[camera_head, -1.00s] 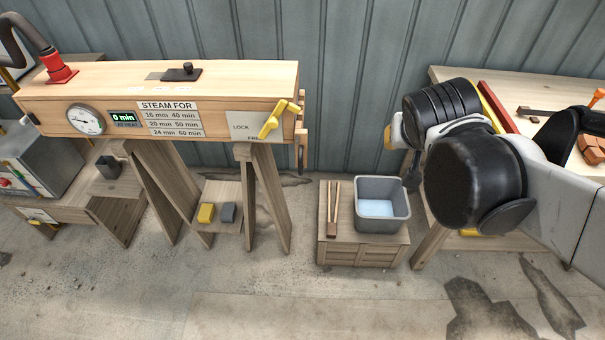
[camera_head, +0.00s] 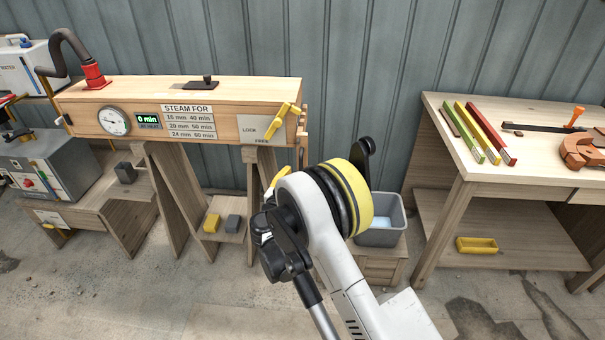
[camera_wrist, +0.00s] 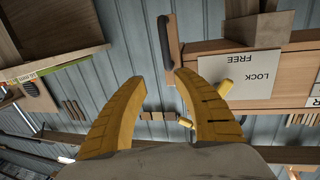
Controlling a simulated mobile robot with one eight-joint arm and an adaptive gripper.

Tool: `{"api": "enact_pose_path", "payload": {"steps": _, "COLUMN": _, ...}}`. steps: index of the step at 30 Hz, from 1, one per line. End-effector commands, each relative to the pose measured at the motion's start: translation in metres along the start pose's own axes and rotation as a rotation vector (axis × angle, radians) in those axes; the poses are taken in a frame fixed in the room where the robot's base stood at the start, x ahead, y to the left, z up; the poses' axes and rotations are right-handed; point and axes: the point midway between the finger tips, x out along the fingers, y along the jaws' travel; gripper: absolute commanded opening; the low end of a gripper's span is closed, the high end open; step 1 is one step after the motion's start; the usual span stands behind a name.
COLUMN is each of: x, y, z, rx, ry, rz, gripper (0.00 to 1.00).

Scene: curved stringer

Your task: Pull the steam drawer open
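The long wooden steam box (camera_head: 180,92) stands at the left on trestles. At its right end is a wooden end board (camera_head: 303,122), which looks closed against the box. In the wrist view, tilted nearly upside down, a black handle (camera_wrist: 166,42) shows beside this end piece. A yellow lever (camera_head: 275,122) sits by the LOCK/FREE plate; its lower end is near FREE. It also shows in the wrist view (camera_wrist: 223,90). My gripper (camera_wrist: 160,77) is open and empty, its yellow fingers apart, short of the box end. In the head view my arm hides most of it.
A grey tub (camera_head: 385,225) stands on a low crate behind my arm. A workbench (camera_head: 440,130) with coloured strips and a clamp is at the right. A red hose fitting (camera_head: 93,75) tops the box. Open floor lies in front.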

Motion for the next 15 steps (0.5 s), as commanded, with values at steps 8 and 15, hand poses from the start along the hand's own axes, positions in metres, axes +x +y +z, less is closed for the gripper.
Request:
{"api": "enact_pose_path", "payload": {"steps": 8, "x": 0.000, "y": -0.017, "z": 0.025, "rx": 0.022, "ry": 0.050, "rz": -0.027, "gripper": 0.36}}
{"api": "enact_pose_path", "payload": {"steps": 15, "x": 0.044, "y": -0.017, "z": 0.025, "rx": 0.021, "ry": 0.049, "rz": -0.025, "gripper": 0.36}}
